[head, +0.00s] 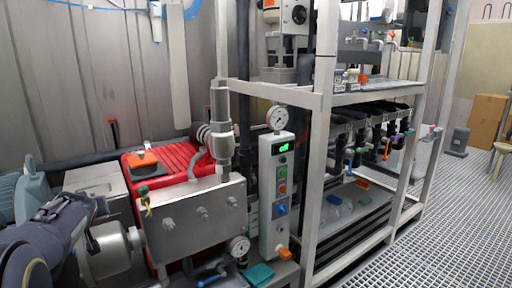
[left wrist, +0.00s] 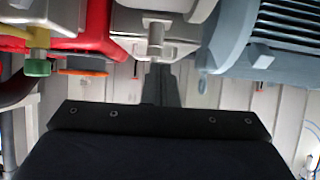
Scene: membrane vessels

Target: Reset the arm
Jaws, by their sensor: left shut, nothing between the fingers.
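My left arm (head: 45,235) comes in at the lower left of the head view, close in front of the machinery there. In the left wrist view my left gripper (left wrist: 162,80) points away from the camera, with its fingers together and nothing between them. Beyond the fingertips are a pale metal bracket and the grey wall; I cannot tell whether they touch the bracket. My right gripper and right arm are not in view.
A ribbed blue-grey motor (left wrist: 275,45) and a red housing (left wrist: 75,20) lie close around the left gripper. A control box (head: 276,195) with a green display stands beside a white rack (head: 322,130).

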